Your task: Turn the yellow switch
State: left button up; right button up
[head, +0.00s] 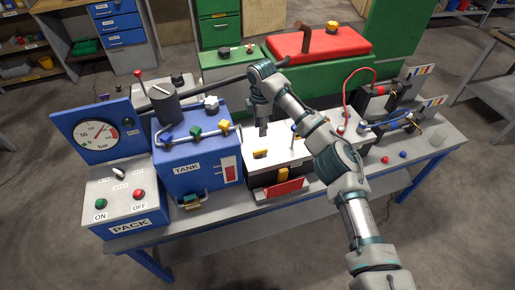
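A small yellow switch (261,154) sits on the white top of a box with dark sides in the middle of the bench. My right arm comes in from the lower right and bends over this box. My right gripper (263,131) points down just above and behind the yellow switch, with a small gap seeming to show between them. Its fingers look narrow and dark, and I cannot tell whether they are open. My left gripper is not in view.
The blue TANK box (200,160) with coloured valves stands left of the switch box. The grey PACK panel (125,198) and a pressure gauge (98,133) are farther left. A red-topped green unit (318,43) stands behind. Red and blue cables lie at right.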

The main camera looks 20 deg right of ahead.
send_over(260, 150)
jog(key=d, duration=0.2)
jog(key=f, duration=0.7)
jog(key=shift+w+a+f+b, duration=0.15)
jog(key=shift+w+f+b, duration=0.1)
jog(key=shift+b, duration=0.15)
jog(key=a+f, duration=0.2)
jog(key=f, duration=0.3)
jog(key=shift+s+a+b, duration=0.1)
jog(key=shift+a+b, duration=0.25)
jog(key=shift+a, duration=0.05)
jog(key=shift+d+f, duration=0.1)
jog(key=shift+d, duration=0.95)
jog(key=shift+c, duration=0.9)
jog(key=shift+d+f, duration=0.1)
jog(key=c, duration=0.4)
grip_shut()
jog(key=shift+a+r, duration=0.2)
jog(key=shift+a, duration=0.55)
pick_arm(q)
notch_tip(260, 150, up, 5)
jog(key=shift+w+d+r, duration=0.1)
pick_arm(e)
jog(key=shift+d, duration=0.1)
